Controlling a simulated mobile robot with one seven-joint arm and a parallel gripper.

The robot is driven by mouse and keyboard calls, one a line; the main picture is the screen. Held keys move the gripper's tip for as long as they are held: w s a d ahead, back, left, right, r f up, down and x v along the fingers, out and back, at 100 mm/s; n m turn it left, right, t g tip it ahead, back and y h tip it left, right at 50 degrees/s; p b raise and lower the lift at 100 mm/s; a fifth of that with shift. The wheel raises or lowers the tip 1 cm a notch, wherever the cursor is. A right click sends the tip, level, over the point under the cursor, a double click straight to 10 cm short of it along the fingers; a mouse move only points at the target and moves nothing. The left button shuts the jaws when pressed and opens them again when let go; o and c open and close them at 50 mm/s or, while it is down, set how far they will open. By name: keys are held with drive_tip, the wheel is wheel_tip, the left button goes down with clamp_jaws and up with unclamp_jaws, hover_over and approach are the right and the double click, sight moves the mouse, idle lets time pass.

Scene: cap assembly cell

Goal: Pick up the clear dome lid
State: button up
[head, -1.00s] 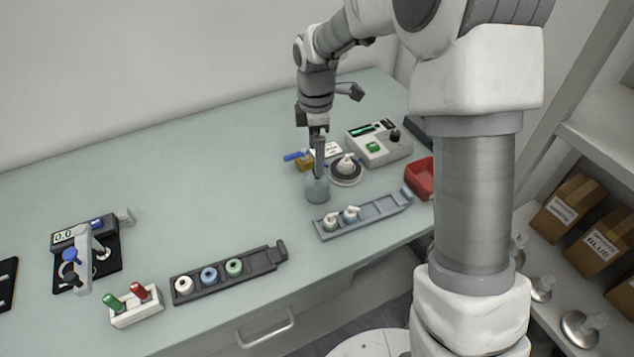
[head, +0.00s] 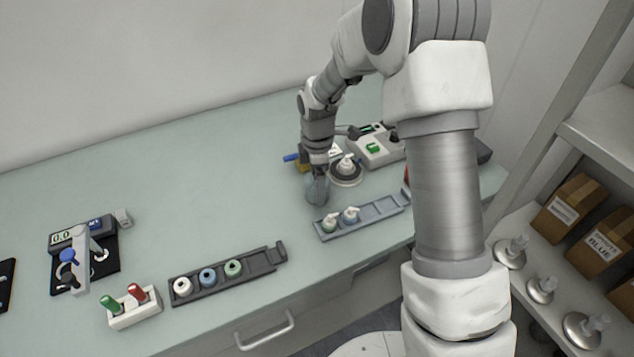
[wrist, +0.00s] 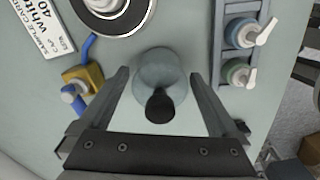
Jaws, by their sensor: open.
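The clear dome lid (wrist: 157,68) is a translucent grey-blue dome with a dark knob (wrist: 160,106) on top. It stands on the table between the round plate and the tray with pump heads. It also shows in the head view (head: 316,191), partly hidden by my gripper. My gripper (wrist: 158,80) is open, with one finger on each side of the dome. In the wrist view a gap shows between each finger and the dome. In the head view my gripper (head: 319,178) points down over the lid.
A brass block with a blue handle (wrist: 84,80) is left in the wrist view.

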drive_tip(key=c, duration=1.2)
drive_tip(key=shift+r, duration=0.15)
drive_tip(key=r, duration=0.4)
drive_tip(key=shift+d+r, duration=0.2)
drive_tip(key=shift+d, duration=0.1)
drive_tip(key=s+d+r, duration=0.4)
drive_tip(key=d+r, duration=0.2)
drive_tip(key=d, duration=0.4)
drive_tip(key=w+p, duration=0.1)
drive_tip(key=w, duration=0.2)
drive_tip(key=w+a+p, duration=0.1)
drive_tip(key=w+p, duration=0.1)
drive_tip(key=w, duration=0.1)
drive_tip(key=w+a+p, duration=0.1)
drive_tip(key=w+p, duration=0.1)
drive_tip(key=w, duration=0.1)
drive_tip(key=shift+w+a+f, duration=0.2)
drive_tip(key=shift+w+a, duration=0.05)
drive_tip(key=shift+w+a+f, duration=0.1)
drive_tip(key=shift+w+f, duration=0.1)
drive_tip(key=shift+w, duration=0.25)
drive_tip(key=shift+f+b, duration=0.55)
drive_tip(key=shift+f, duration=0.3)
